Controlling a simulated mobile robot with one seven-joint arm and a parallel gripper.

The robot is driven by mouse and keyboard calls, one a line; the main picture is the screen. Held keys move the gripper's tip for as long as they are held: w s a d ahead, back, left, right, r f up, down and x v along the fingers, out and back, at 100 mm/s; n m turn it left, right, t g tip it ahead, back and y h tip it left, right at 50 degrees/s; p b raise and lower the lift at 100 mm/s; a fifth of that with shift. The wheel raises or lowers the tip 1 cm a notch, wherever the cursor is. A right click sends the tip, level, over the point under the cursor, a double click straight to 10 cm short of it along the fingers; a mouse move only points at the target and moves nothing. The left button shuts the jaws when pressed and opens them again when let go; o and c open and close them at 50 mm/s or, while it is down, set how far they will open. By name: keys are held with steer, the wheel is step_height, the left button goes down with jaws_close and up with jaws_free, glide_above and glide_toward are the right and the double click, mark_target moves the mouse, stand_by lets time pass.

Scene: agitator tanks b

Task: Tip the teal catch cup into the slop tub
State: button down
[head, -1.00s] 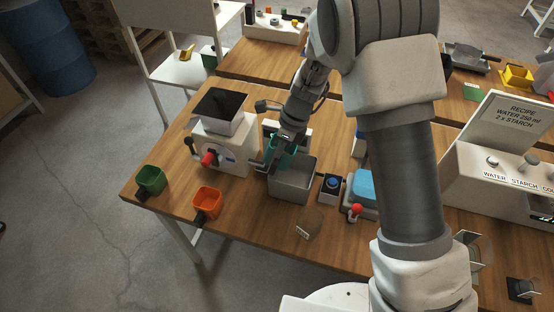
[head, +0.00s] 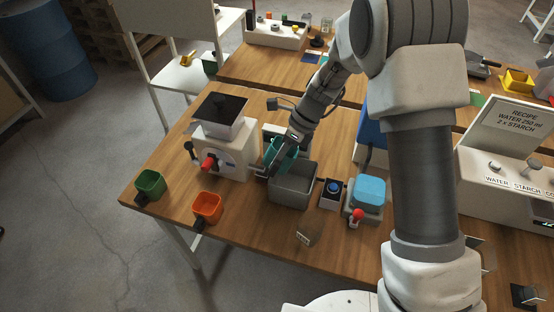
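The teal catch cup (head: 279,153) is in the head view, just behind and left of the grey tub (head: 291,194), which looks like the slop tub. My gripper (head: 269,168) is at the cup, its dark fingers reaching down on the cup's near side. It appears shut on the cup, which looks tilted, and partly hides it. The cup is close to the tub's rear left rim; whether it touches cannot be told. The cup's contents and the tub's floor are not clear to see.
A white machine with a dark hopper (head: 219,112) and red knob stands close on the left. Green (head: 150,184) and orange (head: 207,207) cups stand near the front left edge.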

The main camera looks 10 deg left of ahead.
steer(key=shift+r+y, duration=0.25)
steer(key=shift+y, duration=0.15)
steer(key=shift+w+d+g, duration=0.1)
steer(key=shift+g, duration=0.2)
steer(key=shift+r+g+y, duration=0.2)
steer(key=shift+g+y, duration=0.1)
steer(key=shift+y, duration=0.2)
steer(key=shift+b, duration=0.3)
steer(key=shift+d+r+g+y, duration=0.15)
steer(key=shift+g+y, duration=0.15)
steer(key=shift+y, duration=0.2)
steer(key=shift+w+d+y, duration=0.1)
steer(key=shift+w+y, duration=0.05)
steer(key=shift+y, duration=0.15)
steer(key=shift+r+g, duration=0.15)
steer(key=shift+g, duration=0.15)
